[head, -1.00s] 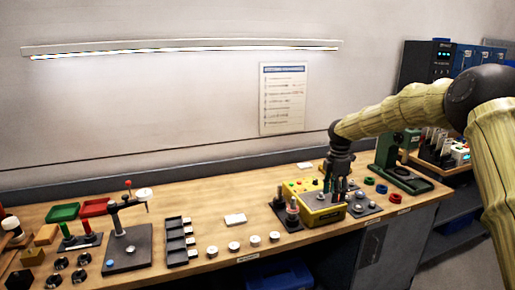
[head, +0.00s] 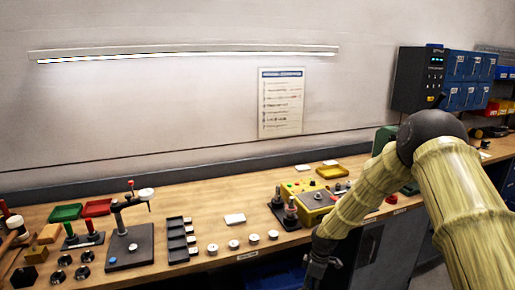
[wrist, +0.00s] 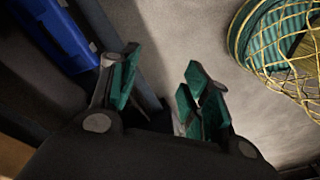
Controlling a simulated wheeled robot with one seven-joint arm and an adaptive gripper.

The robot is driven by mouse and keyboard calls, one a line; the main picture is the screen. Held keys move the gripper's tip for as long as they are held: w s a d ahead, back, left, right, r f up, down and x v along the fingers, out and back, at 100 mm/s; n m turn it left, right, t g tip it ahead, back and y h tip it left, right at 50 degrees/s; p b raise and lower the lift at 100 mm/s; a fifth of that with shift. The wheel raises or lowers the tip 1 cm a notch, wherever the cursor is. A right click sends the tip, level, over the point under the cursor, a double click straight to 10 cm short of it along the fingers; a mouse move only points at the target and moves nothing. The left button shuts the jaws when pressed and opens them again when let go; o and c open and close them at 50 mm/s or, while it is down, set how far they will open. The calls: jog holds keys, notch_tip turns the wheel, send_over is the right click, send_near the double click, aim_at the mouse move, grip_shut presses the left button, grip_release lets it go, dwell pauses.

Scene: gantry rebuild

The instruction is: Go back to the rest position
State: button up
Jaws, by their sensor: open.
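My gripper (head: 320,268) hangs low in front of the bench's front edge, below the yellow box in the head view. Its arm bends down from the right side. In the wrist view my gripper (wrist: 160,88) shows teal finger pads set apart, with nothing between them. Grey floor (wrist: 185,35) shows beyond the fingers. The gripper touches nothing that I can see.
The wooden bench (head: 215,203) carries a yellow box (head: 316,211), a black slotted tray (head: 176,242) and several white discs. A blue bin (wrist: 62,35) lies left in the wrist view. A round yellow mesh thing (wrist: 285,50) is at right.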

jog(key=s+f+m, duration=0.4)
jog(key=s+f, duration=0.4)
jog(key=s, duration=0.5)
jog(key=s+f+m, duration=0.4)
jog(key=s+f, duration=0.4)
jog(key=s, duration=0.5)
jog(key=s+d+m, duration=0.2)
jog(key=s+m, duration=0.1)
jog(key=s, duration=0.7)
jog(key=s+d+r+m+h+b, duration=0.1)
jog(key=s+d+m, duration=0.1)
jog(key=s, duration=0.9)
jog(key=shift+s+r+m, duration=0.2)
jog(key=shift+r+m, duration=0.1)
jog(key=shift+m, duration=0.5)
